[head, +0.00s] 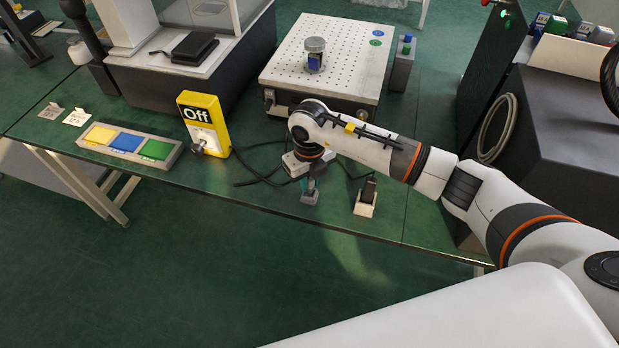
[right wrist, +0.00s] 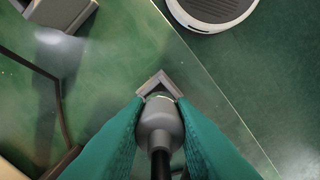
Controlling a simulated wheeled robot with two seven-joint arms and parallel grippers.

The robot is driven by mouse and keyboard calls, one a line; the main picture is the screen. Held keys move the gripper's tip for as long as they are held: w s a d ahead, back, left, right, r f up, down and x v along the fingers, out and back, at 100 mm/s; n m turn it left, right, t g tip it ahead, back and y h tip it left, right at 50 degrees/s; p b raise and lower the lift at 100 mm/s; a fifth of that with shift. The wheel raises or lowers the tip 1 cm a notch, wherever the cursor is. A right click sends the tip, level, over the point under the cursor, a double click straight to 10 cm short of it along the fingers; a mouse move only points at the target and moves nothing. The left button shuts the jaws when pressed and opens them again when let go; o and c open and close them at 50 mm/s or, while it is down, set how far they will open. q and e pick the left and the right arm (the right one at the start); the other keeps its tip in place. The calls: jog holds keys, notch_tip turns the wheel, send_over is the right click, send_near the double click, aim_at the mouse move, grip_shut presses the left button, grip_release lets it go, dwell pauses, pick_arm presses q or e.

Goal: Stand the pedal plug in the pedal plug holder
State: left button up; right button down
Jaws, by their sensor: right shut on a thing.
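My right gripper (head: 309,183) points down near the front edge of the green table. In the right wrist view its teal fingers (right wrist: 158,112) are shut on the grey pedal plug (right wrist: 161,124), which has a black cable. The plug lies about along the camera's line of sight. Past its tip shows a square grey frame, which looks like the pedal plug holder (right wrist: 149,86); in the head view it is a small grey block (head: 310,198) right under the fingers. The plug's tip overlaps the holder; I cannot tell whether it is inside. My left gripper is out of view.
A pale stand with a dark piece (head: 366,197) is right of the holder. Black cable lies on the table behind the gripper.

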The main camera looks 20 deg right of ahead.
jog(key=shift+f+b, duration=0.75)
jog(key=shift+f, duration=0.2)
dwell(0.3)
jog(key=c, duration=1.1)
grip_release()
jog(key=shift+c, duration=0.2)
jog(key=shift+r+p, duration=3.15)
jog(key=shift+r, duration=1.35)
